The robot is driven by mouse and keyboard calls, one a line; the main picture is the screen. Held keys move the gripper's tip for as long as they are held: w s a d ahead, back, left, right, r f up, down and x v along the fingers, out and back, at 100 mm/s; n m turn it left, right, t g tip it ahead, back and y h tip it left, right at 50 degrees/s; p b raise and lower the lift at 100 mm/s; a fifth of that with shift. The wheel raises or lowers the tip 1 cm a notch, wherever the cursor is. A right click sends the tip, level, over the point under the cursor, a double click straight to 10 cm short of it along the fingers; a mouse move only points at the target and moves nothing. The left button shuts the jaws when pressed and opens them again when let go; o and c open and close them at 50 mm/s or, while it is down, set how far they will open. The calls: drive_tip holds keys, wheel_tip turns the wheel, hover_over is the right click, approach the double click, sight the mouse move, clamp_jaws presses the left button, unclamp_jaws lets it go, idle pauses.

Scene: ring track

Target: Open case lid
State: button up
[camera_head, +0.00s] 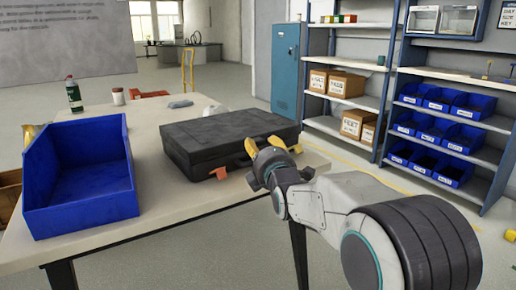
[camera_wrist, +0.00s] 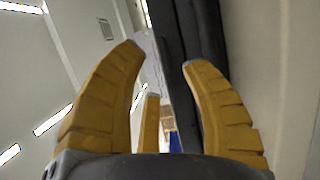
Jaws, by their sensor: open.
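A black case (camera_head: 225,135) lies flat on the light table with its lid closed. Whether a finger touches the case I cannot tell. My gripper hides the case's right front corner.
A blue bin (camera_head: 85,185) stands on the table (camera_head: 165,205) left of the case. A green bottle (camera_head: 74,95), a white jar (camera_head: 118,96) and a grey item (camera_head: 180,103) are at the back. Shelves with boxes and blue bins (camera_head: 460,105) stand at the right.

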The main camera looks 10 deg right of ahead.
sight(257, 141)
drive_tip(key=shift+w+f+b, duration=0.2)
drive_tip(key=shift+w+b, duration=1.3)
drive_tip(key=shift+w, duration=0.4)
drive_tip(key=shift+w+r+b, duration=0.1)
drive_tip(key=shift+w+b, duration=0.4)
drive_tip(key=shift+w, duration=0.1)
drive_tip(key=shift+o, duration=0.2)
clamp_jaws()
